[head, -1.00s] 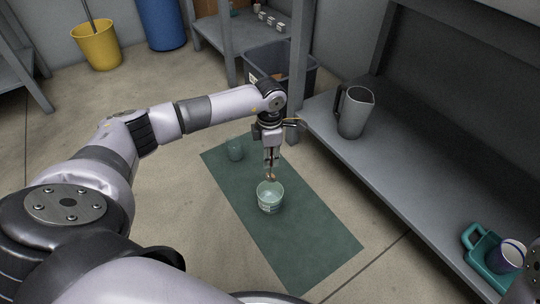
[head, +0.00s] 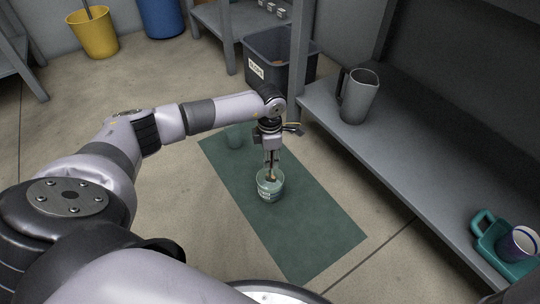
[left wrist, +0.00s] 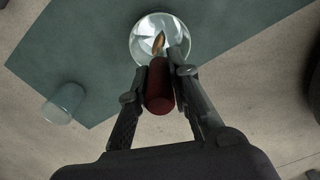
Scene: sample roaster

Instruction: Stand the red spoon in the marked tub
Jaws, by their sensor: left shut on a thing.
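The red spoon (left wrist: 159,88) is upright between my left gripper's fingers, its red handle end towards the wrist camera. Its metallic bowl end points down into the tub. The marked tub (head: 264,194) is a pale, round, open container with a label on its side, standing on the green mat; it also shows in the left wrist view (left wrist: 138,48). My left gripper (head: 270,164) is shut on the spoon just above the tub's rim. Whether the spoon touches the tub's bottom cannot be told. My right gripper is out of view.
A grey shelf (head: 425,170) on the right bears a grey jug (head: 360,98) and a teal tray (head: 489,238) with a cup (head: 519,245). A dark bin (head: 285,62) stands behind.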

